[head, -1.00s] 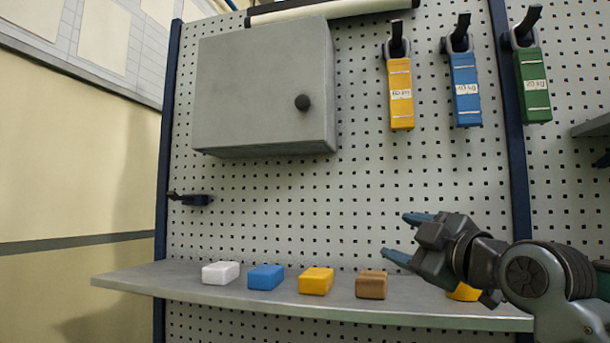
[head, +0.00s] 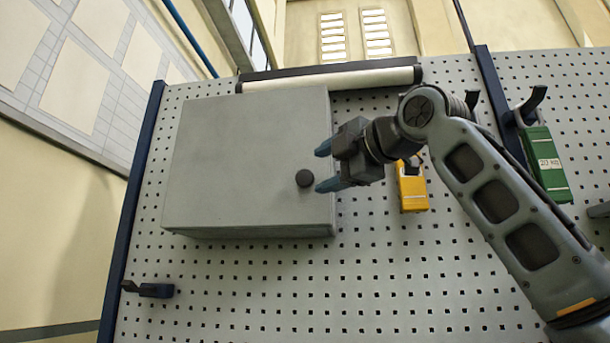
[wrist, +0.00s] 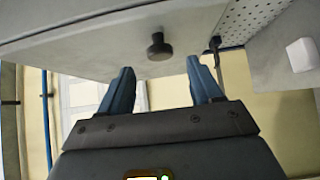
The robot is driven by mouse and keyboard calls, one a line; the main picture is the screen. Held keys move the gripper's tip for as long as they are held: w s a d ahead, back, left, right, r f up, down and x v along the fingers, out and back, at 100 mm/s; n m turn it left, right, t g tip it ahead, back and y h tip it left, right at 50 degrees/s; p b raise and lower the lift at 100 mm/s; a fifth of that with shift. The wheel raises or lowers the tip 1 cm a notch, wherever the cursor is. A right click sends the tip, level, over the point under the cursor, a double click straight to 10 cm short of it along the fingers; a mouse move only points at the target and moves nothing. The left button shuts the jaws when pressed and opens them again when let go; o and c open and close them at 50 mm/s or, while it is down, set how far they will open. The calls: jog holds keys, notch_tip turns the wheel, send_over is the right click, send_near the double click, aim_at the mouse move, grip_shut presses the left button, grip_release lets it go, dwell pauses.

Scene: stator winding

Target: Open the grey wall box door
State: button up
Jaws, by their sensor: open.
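The grey wall box (head: 245,160) hangs on the pegboard in the head view, and its door is shut. Its round black knob (head: 305,178) sits near the door's right edge. My gripper (head: 323,167) is open at the right side of the box, its blue fingertips close to the knob in the picture. In the wrist view the knob (wrist: 159,47) stands out from the grey door (wrist: 110,40), beyond and between the open fingertips (wrist: 160,72). The knob appears clear of both fingers, with nothing held.
A yellow tag block (head: 413,190) hangs behind my arm, and a green one (head: 545,162) hangs further right. A black hook (head: 148,289) is at lower left. A white roll (head: 330,80) lies above the box. The pegboard (head: 300,290) below the box is clear.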

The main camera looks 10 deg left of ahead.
aim_at(308, 178)
jog(key=shift+p+x, duration=0.8)
jog(key=shift+x, duration=2)
jog(key=shift+c, duration=0.3)
grip_shut()
